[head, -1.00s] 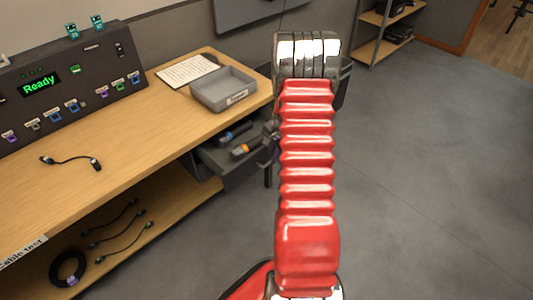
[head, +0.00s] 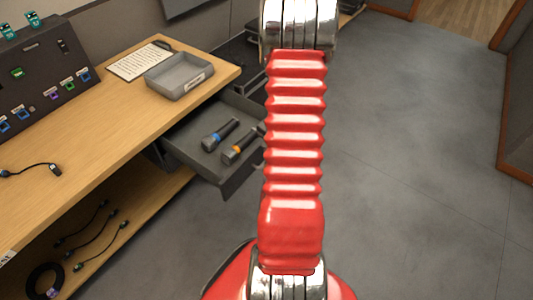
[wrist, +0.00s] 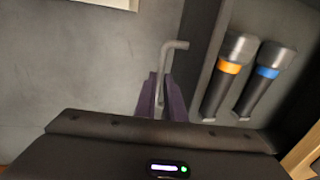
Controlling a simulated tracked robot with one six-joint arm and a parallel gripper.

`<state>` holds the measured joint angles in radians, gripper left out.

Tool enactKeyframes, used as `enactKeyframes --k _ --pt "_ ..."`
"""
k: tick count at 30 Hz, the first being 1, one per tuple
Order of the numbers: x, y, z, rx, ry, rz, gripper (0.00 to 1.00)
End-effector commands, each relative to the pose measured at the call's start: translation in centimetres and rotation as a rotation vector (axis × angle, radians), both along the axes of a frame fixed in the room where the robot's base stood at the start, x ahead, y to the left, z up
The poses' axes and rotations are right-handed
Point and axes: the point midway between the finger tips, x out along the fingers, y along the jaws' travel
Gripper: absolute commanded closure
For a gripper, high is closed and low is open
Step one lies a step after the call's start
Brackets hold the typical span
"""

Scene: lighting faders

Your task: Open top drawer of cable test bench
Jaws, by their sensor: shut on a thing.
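The top drawer (head: 180,148) of the wooden cable test bench (head: 95,118) is pulled well out in the head view. Its grey interior holds a microphone with a blue ring (head: 220,135) and one with an orange ring (head: 240,150). In the wrist view, my gripper (wrist: 161,97) has its purple fingers shut on the grey drawer handle (wrist: 171,55), beside the drawer's front. The same blue-ringed and orange-ringed microphones lie just right of it there. In the head view my red arm hides the gripper and handle.
On the bench top are a grey tray (head: 180,76), a clipboard (head: 140,60), a dark tester panel (head: 40,85) and a short cable (head: 35,169). Several cables lie on the lower shelf (head: 140,215). Open grey floor (head: 420,180) spreads to the right.

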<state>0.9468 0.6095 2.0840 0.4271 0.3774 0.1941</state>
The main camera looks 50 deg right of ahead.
Motion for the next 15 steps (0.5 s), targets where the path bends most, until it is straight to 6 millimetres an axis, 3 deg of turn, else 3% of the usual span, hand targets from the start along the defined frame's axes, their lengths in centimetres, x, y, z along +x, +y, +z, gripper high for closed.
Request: enactKeyframes --k 5,6,8,15 --pt "0.09 -0.12 0.04 -0.003 -0.001 0.000 1.00" --pt "0.10 -0.12 0.04 -0.004 -0.001 0.000 0.88" --pt "0.11 -0.10 0.03 -0.003 -0.001 0.000 0.84" --pt "0.13 -0.02 0.03 -0.001 -0.001 0.002 0.83"
